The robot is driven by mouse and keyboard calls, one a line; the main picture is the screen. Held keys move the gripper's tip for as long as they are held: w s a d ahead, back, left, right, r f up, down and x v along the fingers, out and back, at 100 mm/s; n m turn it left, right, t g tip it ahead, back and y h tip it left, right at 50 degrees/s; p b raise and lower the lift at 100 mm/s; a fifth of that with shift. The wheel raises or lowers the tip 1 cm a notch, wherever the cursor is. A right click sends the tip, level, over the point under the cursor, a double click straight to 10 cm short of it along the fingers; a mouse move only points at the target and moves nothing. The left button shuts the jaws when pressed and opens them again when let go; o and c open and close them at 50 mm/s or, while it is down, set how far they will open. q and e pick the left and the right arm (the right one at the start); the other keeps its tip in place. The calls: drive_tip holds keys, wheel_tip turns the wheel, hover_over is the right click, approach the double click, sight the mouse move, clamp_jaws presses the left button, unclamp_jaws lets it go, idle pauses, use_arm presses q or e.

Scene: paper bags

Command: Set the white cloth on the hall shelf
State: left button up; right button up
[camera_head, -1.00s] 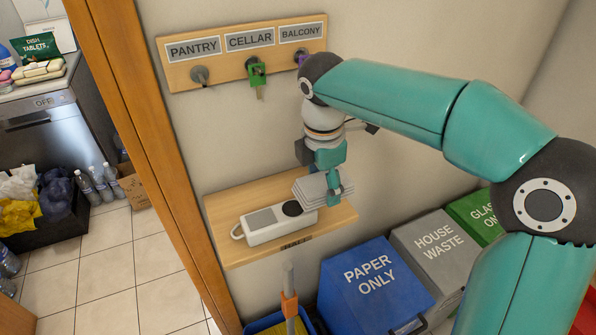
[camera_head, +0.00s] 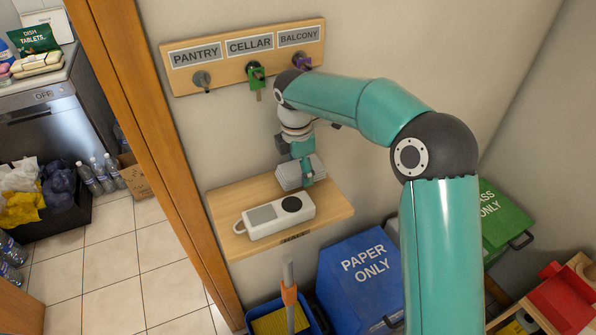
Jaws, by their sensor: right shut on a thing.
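The white cloth (camera_head: 289,178) is a small folded stack, greyish white in this light. My right gripper (camera_head: 306,174) is shut on its right part, with one finger in front of it. The cloth is over the back part of the wooden hall shelf (camera_head: 334,211), behind a white device. I cannot tell whether its underside touches the shelf. My left gripper is not in view.
The white device (camera_head: 268,219) with a handle and a round black disc lies across the shelf's front. Above is a key board (camera_head: 225,76) with hanging keys. Below stand a blue paper bin (camera_head: 352,285) and a bucket with a mop handle. The shelf's right end is clear.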

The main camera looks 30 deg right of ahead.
sight(297, 170)
drive_tip(key=shift+f, duration=0.6)
drive_tip(key=shift+w+f+p, duration=0.2)
drive_tip(key=shift+f+p, duration=0.1)
drive_tip(key=o, duration=1.1)
drive_tip(key=r, duration=0.8)
drive_tip(key=a+r, duration=0.1)
drive_tip(key=r, duration=0.3)
drive_tip(key=shift+s+a, duration=0.1)
drive_tip(key=shift+s, duration=0.25)
